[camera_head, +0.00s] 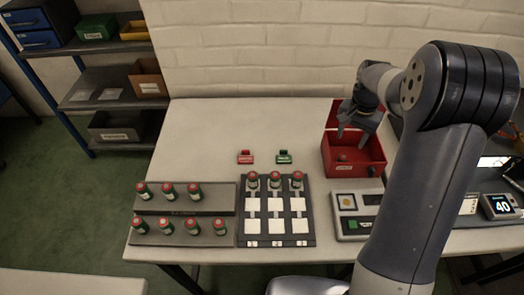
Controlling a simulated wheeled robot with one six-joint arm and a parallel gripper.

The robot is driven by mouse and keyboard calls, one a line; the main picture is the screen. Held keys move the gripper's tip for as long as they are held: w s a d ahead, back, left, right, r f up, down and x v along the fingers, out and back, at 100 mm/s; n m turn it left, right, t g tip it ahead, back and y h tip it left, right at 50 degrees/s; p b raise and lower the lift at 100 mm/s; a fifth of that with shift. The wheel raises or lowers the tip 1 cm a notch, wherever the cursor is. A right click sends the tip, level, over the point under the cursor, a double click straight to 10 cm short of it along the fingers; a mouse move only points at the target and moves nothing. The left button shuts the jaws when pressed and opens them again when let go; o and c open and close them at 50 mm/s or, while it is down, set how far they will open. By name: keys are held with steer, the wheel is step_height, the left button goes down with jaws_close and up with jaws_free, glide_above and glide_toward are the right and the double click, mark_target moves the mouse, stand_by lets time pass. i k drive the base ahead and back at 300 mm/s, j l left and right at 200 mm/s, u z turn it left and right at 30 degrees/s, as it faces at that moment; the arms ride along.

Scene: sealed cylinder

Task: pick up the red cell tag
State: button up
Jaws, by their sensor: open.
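A small red tag (245,157) lies on the white table, left of a similar green tag (284,157). Both sit behind the dark grid tray. My gripper (354,132) is open and points down over the open red box (372,152), to the right of both tags and well apart from them. I see nothing between its fingers. The writing on the tags is too small to read.
A dark tray (275,214) with white squares holds several red-capped green cylinders along its back row. Dark stepped racks (206,225) at left hold several more. A light panel (346,225) and a display showing 40 (501,206) stand at right. The back left table is clear.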

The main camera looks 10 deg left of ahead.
mark_target(245, 158)
steer(key=k+u, duration=0.1)
steer(key=u, duration=0.9)
